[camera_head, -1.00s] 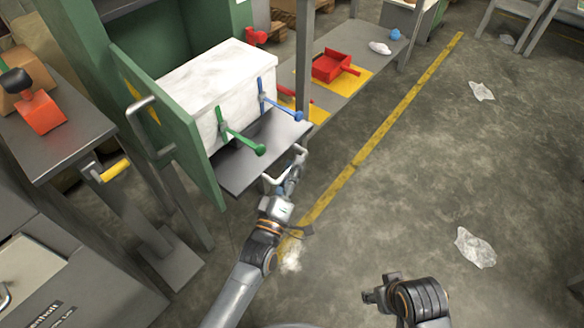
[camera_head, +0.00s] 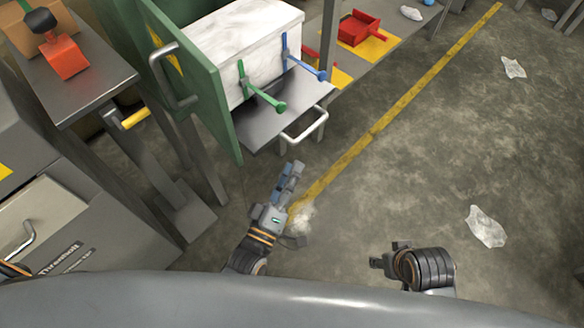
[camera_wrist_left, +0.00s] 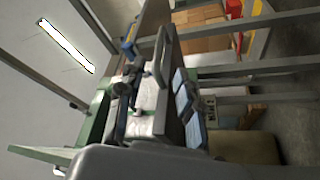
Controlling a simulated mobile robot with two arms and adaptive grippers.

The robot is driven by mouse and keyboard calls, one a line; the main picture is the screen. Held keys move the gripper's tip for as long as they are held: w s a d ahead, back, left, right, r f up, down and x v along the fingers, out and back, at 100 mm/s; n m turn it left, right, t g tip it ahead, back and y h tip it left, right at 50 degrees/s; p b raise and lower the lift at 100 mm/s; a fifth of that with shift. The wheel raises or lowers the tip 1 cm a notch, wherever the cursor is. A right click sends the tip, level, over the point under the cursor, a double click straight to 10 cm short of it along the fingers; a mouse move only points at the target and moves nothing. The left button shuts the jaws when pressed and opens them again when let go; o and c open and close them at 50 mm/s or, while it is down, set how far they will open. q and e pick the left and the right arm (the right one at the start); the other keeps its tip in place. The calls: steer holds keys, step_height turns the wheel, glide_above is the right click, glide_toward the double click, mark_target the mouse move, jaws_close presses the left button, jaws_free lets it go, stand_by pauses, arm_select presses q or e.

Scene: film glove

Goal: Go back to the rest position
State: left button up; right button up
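My left gripper (camera_head: 290,178) is in the lower middle of the head view, over the floor. It is empty and apart from the pull-out tray's pale handle (camera_head: 306,134). In the left wrist view its two fingers (camera_wrist_left: 155,100) stand apart, with the tray and white block behind them. My right gripper (camera_head: 384,262) is at the lower right, pointing left over bare floor. Its fingertips are too small to tell whether they are open.
The green cabinet door (camera_head: 195,75) stands open at the left. A white block (camera_head: 240,45) with green (camera_head: 262,98) and blue (camera_head: 305,65) handles sits on the grey tray (camera_head: 265,125). A grey workbench (camera_head: 95,85) is further left.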

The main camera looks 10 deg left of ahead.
stand_by(0.3)
